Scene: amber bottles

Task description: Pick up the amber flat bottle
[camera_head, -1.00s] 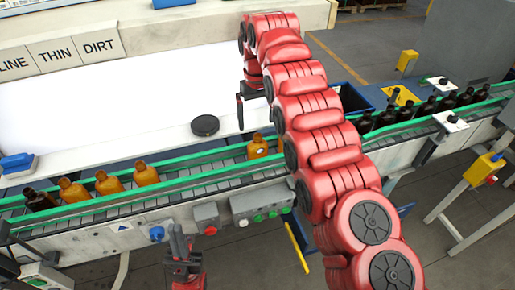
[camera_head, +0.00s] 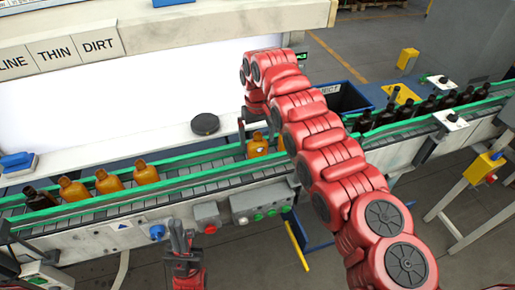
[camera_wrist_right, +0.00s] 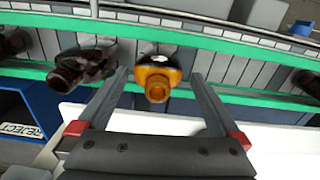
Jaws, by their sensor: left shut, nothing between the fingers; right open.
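Several other amber bottles (camera_head: 108,183) stand further left on the belt. My left gripper (camera_head: 181,240) is shut and empty in front of the conveyor.
Green rails (camera_head: 180,155) border the conveyor. Dark bottles (camera_head: 425,107) stand on the belt at right; a dark bottle (camera_wrist_right: 80,68) is left of the gripper in the wrist view. A black disc (camera_head: 205,124) lies behind the belt. A blue reject bin (camera_wrist_right: 15,108) is nearby.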

